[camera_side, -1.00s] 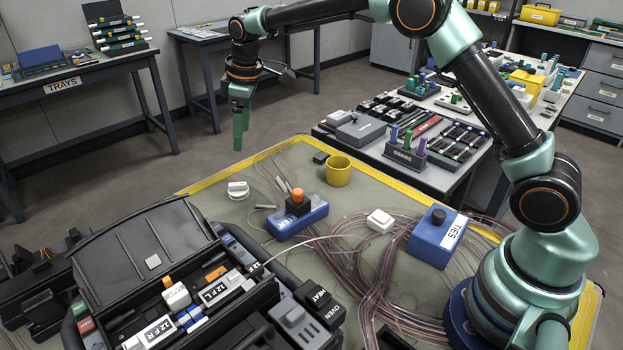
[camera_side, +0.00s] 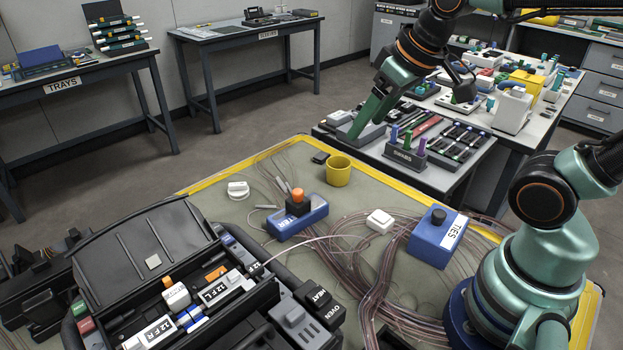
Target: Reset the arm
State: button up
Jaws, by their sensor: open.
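My gripper (camera_side: 362,128) is at the upper middle of the side view, with its green fingers pointing down and to the left. It is in front of or over the grey boxes at the near left corner of the back bench; the exact height cannot be told. The fingers look empty, and the gap between them is hard to see from this angle. The arm folds away to the upper right, partly out of the picture.
The mat (camera_side: 260,170) holds a black splicer case (camera_side: 150,245), a blue block with an orange knob (camera_side: 297,216), a yellow cup (camera_side: 338,171), a blue TIES box (camera_side: 437,238) and loose fibres. A TRAYS table (camera_side: 90,72) stands at left. Floor between tables is clear.

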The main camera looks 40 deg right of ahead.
jog(key=shift+s+d+f+m, duration=0.15)
jog(key=shift+s+f, duration=0.15)
jog(key=shift+s, duration=0.2)
jog(key=shift+s+f+m, duration=0.15)
jog(key=shift+s+f, duration=0.15)
jog(key=shift+s, duration=0.15)
dwell(0.7)
